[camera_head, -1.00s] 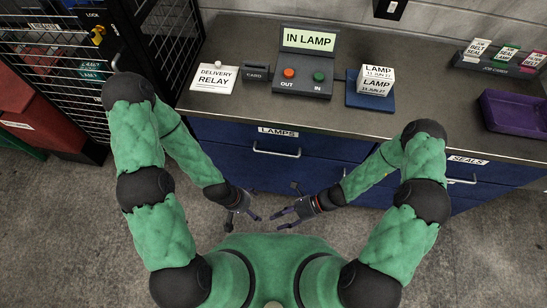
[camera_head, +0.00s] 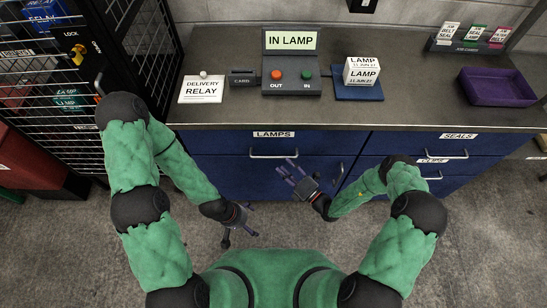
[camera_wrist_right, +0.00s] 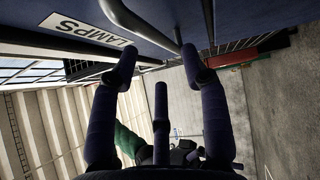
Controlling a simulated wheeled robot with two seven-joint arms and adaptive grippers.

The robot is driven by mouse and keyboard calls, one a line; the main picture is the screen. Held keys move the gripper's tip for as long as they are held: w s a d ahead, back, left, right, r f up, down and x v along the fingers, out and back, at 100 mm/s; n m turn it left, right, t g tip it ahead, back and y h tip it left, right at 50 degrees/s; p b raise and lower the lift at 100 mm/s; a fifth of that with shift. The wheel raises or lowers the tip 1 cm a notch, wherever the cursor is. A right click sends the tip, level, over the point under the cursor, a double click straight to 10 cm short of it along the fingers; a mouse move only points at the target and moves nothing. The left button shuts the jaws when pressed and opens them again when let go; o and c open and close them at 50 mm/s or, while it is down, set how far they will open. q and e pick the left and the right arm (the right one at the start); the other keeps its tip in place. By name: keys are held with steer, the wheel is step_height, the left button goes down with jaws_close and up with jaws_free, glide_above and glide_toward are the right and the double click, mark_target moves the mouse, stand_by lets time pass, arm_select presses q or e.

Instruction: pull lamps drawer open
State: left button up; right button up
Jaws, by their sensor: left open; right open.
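The LAMPS drawer (camera_head: 220,148) is a blue front under the counter, and it looks shut. Its silver bar handle (camera_head: 274,156) sits below the LAMPS label (camera_head: 273,134). My right gripper (camera_head: 286,171) is open and empty just below and to the right of the handle, fingers pointing at the drawer. In the right wrist view the handle (camera_wrist_right: 158,33) and the label (camera_wrist_right: 68,47) lie close beyond the open fingers (camera_wrist_right: 158,65); I cannot tell whether a finger touches the bar. My left gripper (camera_head: 238,224) is open and empty, low in front of the drawers.
SEALS (camera_head: 455,146) and CLIPS (camera_head: 432,168) drawers are to the right. A black mesh cage (camera_head: 150,50) stands at the left.

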mark_target(274, 157)
steer(key=b+x, duration=0.1)
steer(key=x, duration=0.6)
jaws_close()
